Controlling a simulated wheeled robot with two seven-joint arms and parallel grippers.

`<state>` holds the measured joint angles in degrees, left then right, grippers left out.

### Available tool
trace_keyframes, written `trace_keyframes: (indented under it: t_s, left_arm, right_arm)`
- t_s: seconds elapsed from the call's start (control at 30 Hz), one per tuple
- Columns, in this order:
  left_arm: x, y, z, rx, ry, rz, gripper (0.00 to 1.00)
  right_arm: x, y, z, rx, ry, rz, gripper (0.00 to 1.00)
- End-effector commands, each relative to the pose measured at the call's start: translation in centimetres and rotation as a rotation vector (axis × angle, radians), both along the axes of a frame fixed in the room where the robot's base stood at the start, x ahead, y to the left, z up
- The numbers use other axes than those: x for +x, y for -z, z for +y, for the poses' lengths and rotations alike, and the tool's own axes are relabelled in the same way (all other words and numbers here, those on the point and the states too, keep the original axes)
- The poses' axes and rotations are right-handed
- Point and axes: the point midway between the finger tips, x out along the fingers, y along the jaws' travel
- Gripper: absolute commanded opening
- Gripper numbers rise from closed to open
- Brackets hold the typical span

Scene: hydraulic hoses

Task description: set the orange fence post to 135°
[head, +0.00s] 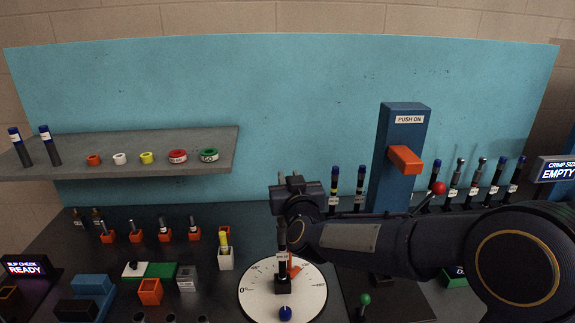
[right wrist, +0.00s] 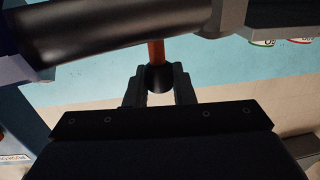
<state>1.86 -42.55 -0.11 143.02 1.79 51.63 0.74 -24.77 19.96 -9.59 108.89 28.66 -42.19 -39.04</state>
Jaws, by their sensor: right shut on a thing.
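A white round dial (head: 255,303) with degree marks lies on the bench at the lower middle of the head view; its 0° mark is at the left. The orange fence post (head: 294,269) shows only in part over the dial, right of its middle. A dark upright hose piece with a white label (head: 283,268) stands at the dial's centre, and a blue ball knob (head: 286,313) is at its near edge. In the right wrist view, my right gripper (right wrist: 159,82) is shut on the dark round end of the orange post (right wrist: 156,51). The post's exact angle is hidden. My left gripper is out of view.
A blue PUSH ON column (head: 403,125) with an orange arm stands behind my right arm. A red-knobbed lever (head: 438,188) and a green-knobbed lever (head: 364,300) are close to that arm. Orange and grey holders (head: 150,291) stand left of the dial. A grey shelf (head: 120,150) holds coloured rings.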

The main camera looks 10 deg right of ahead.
Motion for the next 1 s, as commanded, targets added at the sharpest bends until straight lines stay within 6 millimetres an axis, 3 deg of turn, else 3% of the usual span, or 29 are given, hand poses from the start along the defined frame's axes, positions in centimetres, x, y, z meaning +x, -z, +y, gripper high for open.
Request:
trace_keyframes:
  t_s: [0.2,0.7,0.73,0.87,1.0]
  left_arm:
    - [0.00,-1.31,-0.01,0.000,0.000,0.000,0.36]
    - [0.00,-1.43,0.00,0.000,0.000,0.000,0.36]
    - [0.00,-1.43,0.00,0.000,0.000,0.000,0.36]
    - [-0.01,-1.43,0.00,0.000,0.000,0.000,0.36]
    - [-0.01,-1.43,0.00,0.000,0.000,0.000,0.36]
  right_arm:
    - [-0.23,-0.12,-0.30,0.000,0.072,-0.001,0.00]
    - [-0.30,-0.01,-0.47,0.001,0.095,-0.003,0.00]
    - [-0.30,-0.02,-0.47,0.001,0.095,-0.003,0.25]
    - [-0.29,-0.02,-0.46,0.001,0.095,-0.003,0.42]
    - [-0.29,-0.02,-0.45,0.002,0.094,-0.003,0.43]
